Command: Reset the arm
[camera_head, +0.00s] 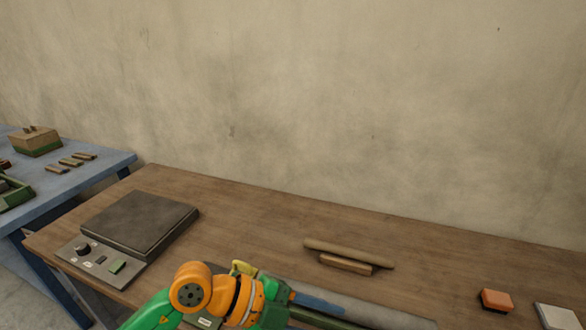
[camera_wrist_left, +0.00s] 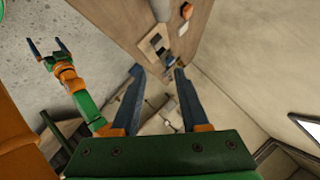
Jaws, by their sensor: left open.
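My left arm enters the head view at the bottom, with green and orange links over the front of the wooden table (camera_head: 240,225).
A dark flat-topped device (camera_head: 140,220) with a knob and green button stands at the table's left. An orange block (camera_head: 496,300) and a pale block (camera_head: 555,316) lie at the right. A blue table (camera_head: 80,180) adjoins at left. A plain wall stands behind.

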